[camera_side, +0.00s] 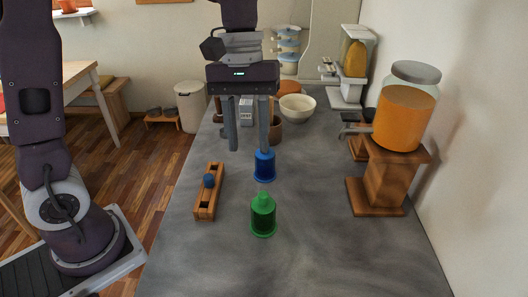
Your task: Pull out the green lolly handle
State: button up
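A green lolly mould (263,222) stands upright on the grey counter, near the front middle. Its narrower top, a green handle (263,199), rises from the wider body. A blue mould of similar shape (264,167) stands just behind it. My gripper (248,148) points downward above and behind the green one, with its two fingers spread apart and nothing between them. The right finger's tip is close to the top of the blue mould in the picture; I cannot tell whether they touch.
A wooden rack (212,205) with a blue knob lies to the left. A drink dispenser (402,117) on a wooden stand (385,185) is at the right. Bowls, a cup and a box crowd the back. The counter (310,250) is clear in front and to the right of the green mould.

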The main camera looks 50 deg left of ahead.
aim_at(262, 192)
jog(key=shift+n+g+h, duration=0.3)
jog(key=shift+n+g, duration=0.4)
jog(key=shift+n, duration=0.1)
jog(key=d+f, duration=0.1)
jog(key=f, duration=0.3)
jog(key=d+f, duration=0.1)
jog(key=f, duration=0.2)
jog(key=d+f, duration=0.1)
jog(key=f, duration=0.3)
jog(key=shift+w+d+f, duration=0.15)
jog(key=shift+w+f, duration=0.2)
grip_shut()
jog(key=shift+s+f, duration=0.15)
dwell(0.4)
